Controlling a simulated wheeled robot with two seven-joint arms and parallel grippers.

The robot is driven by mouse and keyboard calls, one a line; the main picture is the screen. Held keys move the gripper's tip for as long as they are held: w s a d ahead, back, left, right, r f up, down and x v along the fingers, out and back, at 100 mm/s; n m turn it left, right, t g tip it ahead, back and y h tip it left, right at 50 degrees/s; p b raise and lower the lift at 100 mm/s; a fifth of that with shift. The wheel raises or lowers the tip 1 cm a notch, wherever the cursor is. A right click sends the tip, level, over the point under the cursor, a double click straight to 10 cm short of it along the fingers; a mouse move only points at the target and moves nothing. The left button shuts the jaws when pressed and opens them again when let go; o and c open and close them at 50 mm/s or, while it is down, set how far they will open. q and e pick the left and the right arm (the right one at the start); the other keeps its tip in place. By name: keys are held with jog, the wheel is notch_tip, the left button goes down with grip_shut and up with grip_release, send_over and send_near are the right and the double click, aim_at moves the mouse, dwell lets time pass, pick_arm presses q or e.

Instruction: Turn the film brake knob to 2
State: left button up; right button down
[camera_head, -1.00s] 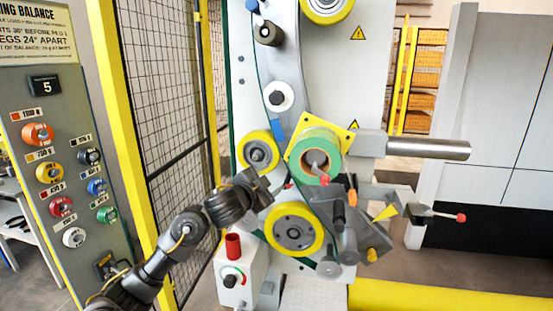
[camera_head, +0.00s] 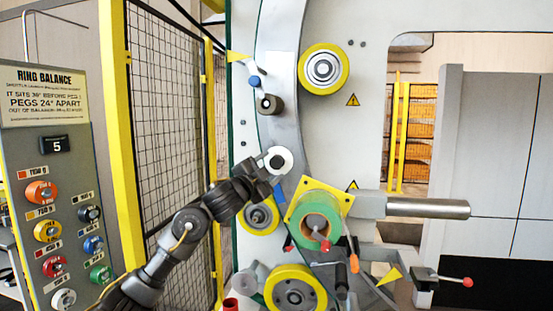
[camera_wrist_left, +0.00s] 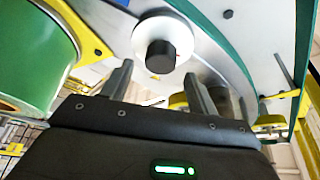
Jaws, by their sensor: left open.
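The film brake knob (camera_head: 278,160) appears to be the dark knob on a white round dial on the machine's curved grey panel. In the left wrist view the knob (camera_wrist_left: 160,56) shows as a black cap on a white disc, just beyond my fingertips. My left gripper (camera_head: 265,174) is at the lower left of the dial in the head view. In the left wrist view the gripper (camera_wrist_left: 158,82) has its two fingers apart with nothing between them. The knob looks in line with the gap; whether they touch I cannot tell. No dial numbers are readable.
A green film roll (camera_head: 321,220) on a yellow square plate sits below right of the knob. Yellow rollers (camera_head: 324,69) are above and below.

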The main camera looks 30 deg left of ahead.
aim_at(276, 163)
pick_arm(q)
jog(key=shift+p+x, duration=0.7)
jog(key=shift+x, duration=1.3)
jog(key=shift+c, duration=0.2)
jog(key=c, duration=0.9)
jog(key=shift+f+n+b, duration=0.15)
jog(key=shift+n+b, duration=0.65)
jog(key=shift+b, duration=0.05)
jog(key=shift+c, duration=0.2)
jog(key=n+t+y+b, duration=0.1)
jog(key=n+b, duration=0.1)
jog(key=shift+n, duration=0.4)
jog(key=n+y+b, duration=0.2)
jog(key=n, duration=0.2)
jog(key=shift+t+b, duration=0.35)
jog(key=shift+t, duration=0.05)
jog(key=shift+n+y+b, duration=0.55)
jog(key=shift+n+y, duration=0.45)
jog(key=shift+n, duration=0.7)
jog(key=shift+r, duration=0.25)
